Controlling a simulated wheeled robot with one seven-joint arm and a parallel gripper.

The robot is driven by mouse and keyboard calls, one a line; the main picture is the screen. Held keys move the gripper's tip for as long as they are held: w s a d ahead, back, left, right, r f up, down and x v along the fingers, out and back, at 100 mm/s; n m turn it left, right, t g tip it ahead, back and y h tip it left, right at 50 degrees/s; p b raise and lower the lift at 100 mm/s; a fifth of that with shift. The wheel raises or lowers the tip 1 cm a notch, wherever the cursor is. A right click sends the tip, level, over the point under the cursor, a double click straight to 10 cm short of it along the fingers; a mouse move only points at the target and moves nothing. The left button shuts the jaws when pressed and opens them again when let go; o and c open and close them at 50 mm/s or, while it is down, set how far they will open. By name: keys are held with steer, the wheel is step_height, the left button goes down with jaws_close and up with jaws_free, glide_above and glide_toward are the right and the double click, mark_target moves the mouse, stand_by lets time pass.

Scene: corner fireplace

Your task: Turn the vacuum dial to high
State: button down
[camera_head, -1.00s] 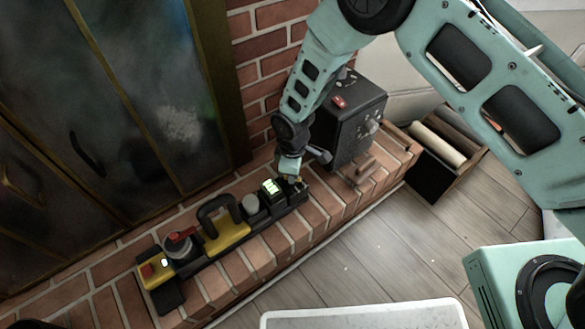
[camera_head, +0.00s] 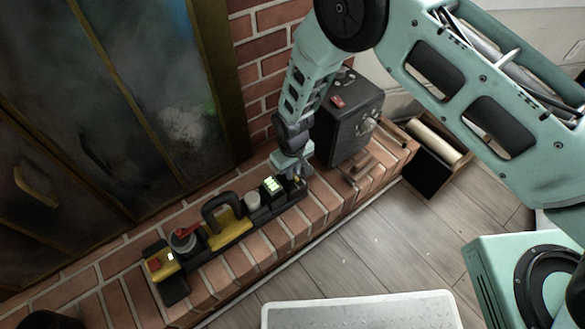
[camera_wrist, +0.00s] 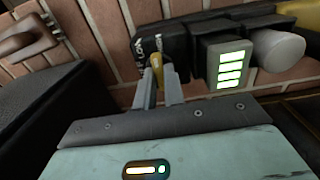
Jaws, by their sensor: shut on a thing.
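The vacuum tool is a long black bar (camera_head: 238,237) with a yellow handle block (camera_head: 226,228), lying on the brick ledge. Near its right end are a pale round knob (camera_head: 252,201) and a display with green bars (camera_head: 273,185). In the wrist view, the display (camera_wrist: 230,67) shows several lit green bars, with the grey knob (camera_wrist: 280,50) beside it. My gripper (camera_head: 298,179) reaches down at the bar's right end. In the wrist view, my gripper (camera_wrist: 158,80) is shut on a small yellow dial piece (camera_wrist: 156,65), mostly hidden between the fingers.
A black box (camera_head: 350,120) with a red switch stands on the brick ledge (camera_head: 325,205), close right of my gripper. A dark crate (camera_head: 435,170) is on the wooden floor. A white-rimmed tray (camera_head: 365,305) is at the front. Glass doors (camera_head: 110,110) stand behind.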

stand_by(0.3)
steer(key=c, duration=1.5)
jaws_free()
step_height(320, 180, up, 17)
steer(key=p, duration=0.4)
steer(key=shift+r, duration=0.2)
